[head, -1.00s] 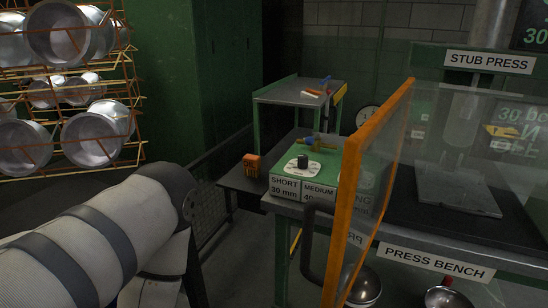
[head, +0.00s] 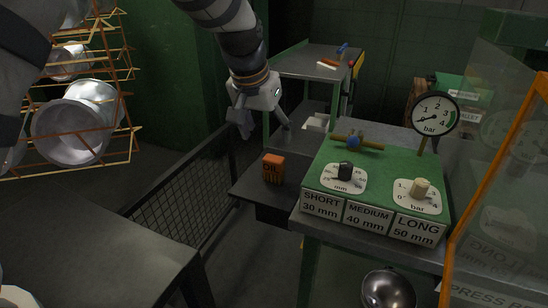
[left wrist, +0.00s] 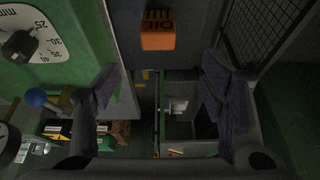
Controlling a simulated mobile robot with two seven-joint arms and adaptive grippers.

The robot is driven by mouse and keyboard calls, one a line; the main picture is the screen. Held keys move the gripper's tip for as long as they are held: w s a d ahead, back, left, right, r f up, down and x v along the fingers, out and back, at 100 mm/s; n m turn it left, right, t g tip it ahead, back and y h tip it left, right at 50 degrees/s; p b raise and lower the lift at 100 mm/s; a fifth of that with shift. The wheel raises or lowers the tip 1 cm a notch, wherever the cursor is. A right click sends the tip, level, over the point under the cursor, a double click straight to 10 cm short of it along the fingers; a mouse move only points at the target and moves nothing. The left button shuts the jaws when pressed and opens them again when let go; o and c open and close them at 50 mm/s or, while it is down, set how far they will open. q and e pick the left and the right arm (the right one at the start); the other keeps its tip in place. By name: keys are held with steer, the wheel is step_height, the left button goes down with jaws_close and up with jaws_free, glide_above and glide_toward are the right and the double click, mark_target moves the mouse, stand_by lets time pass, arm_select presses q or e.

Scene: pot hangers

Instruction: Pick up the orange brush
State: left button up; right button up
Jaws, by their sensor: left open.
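A small orange-and-white item, which looks like the orange brush (head: 330,64), lies on the grey top of the back stand, near its right edge. A blue-handled item (head: 342,48) lies just behind it. My left gripper (head: 262,122) is open and empty, pointing down in front of the back stand, to the left of the green panel. In the left wrist view my open fingers (left wrist: 160,85) have nothing between them that they touch. A small orange-and-white shape (left wrist: 176,153) shows low in that view; I cannot tell whether it is the brush.
The green control panel (head: 378,165) with dials and a pressure gauge (head: 435,115) is right. A mesh fence (head: 185,200) and pot rack stand left.

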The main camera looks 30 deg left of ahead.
mark_target(272, 159)
arm_select(q)
steer(key=x, duration=0.6)
steer(key=shift+s+f+b, duration=0.25)
steer(key=shift+s+b, duration=0.1)
steer(key=shift+b, duration=0.05)
steer(key=x, duration=0.5)
steer(key=shift+s+d+f+b, duration=0.1)
steer(key=shift+d+f+b, duration=0.05)
steer(key=shift+f+b, duration=0.15)
steer(key=shift+r, duration=0.15)
arm_select(e)
steer(key=shift+s+d+f+g, duration=0.1)
steer(key=shift+s+f+g, duration=0.3)
steer(key=shift+s+f, duration=0.7)
arm_select(q)
steer(key=c, duration=1.3)
arm_select(e)
steer(key=shift+s+r, duration=0.1)
steer(key=shift+r, duration=0.05)
